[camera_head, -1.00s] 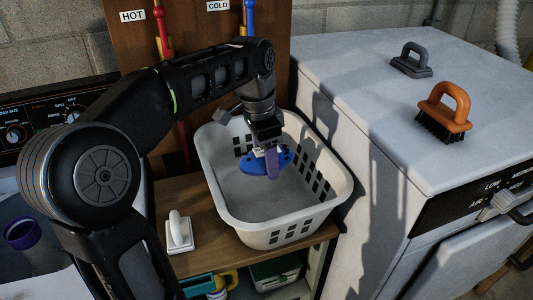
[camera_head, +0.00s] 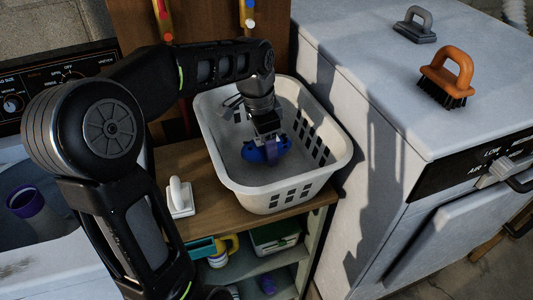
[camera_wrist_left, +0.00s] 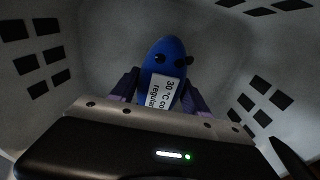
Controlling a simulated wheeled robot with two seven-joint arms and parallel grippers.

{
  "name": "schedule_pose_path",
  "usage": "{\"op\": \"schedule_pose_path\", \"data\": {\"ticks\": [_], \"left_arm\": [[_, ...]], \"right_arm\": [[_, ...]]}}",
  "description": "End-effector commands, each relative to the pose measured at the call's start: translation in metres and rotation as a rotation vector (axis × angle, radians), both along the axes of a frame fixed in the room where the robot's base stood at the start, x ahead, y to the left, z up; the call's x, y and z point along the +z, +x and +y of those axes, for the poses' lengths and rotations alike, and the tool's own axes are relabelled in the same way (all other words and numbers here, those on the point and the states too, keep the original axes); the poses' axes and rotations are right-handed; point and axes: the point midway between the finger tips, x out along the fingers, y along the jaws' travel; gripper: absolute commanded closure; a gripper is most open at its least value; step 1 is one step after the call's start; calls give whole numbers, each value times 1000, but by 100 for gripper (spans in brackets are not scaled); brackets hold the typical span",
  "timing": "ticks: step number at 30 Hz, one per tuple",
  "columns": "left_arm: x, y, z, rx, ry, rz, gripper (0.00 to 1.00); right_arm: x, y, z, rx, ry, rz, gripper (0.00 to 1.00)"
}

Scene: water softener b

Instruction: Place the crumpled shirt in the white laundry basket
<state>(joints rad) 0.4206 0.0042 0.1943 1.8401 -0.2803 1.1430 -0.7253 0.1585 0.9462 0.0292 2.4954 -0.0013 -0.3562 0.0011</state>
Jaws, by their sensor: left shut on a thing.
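The white laundry basket (camera_head: 262,200) stands on a wooden shelf top, with slotted walls and an open top. I cannot tell whether the shirt touches the basket floor. My right gripper is out of view.
A white-handled brush (camera_head: 180,198) stands left of the basket on the wooden top (camera_head: 205,165). A white machine (camera_head: 370,110) on the right holds an orange brush (camera_head: 445,75) and a grey brush (camera_head: 415,25). A purple cup (camera_head: 25,203) is at the left. Lower shelves hold several items.

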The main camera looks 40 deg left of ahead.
Motion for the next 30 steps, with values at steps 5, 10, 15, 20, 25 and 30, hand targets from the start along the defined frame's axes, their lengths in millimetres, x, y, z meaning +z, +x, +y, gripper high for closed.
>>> {"op": "schedule_pose_path", "data": {"ticks": [5, 10, 15, 20, 25, 30], "left_arm": [[-24, -1, 0, 1, -2, 3, 92], [-28, 0, 0, 1, -1, -1, 92], [-29, 0, 0, 0, 0, 0, 92], [-31, 0, 0, 0, -1, 1, 39], [-31, 0, 0, 0, -1, 1, 25], [-30, 0, 0, 0, -1, 1, 23]], "right_arm": [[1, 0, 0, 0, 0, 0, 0], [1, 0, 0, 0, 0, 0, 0], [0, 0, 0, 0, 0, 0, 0], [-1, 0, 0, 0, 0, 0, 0], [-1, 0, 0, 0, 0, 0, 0], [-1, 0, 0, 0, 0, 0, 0]]}}
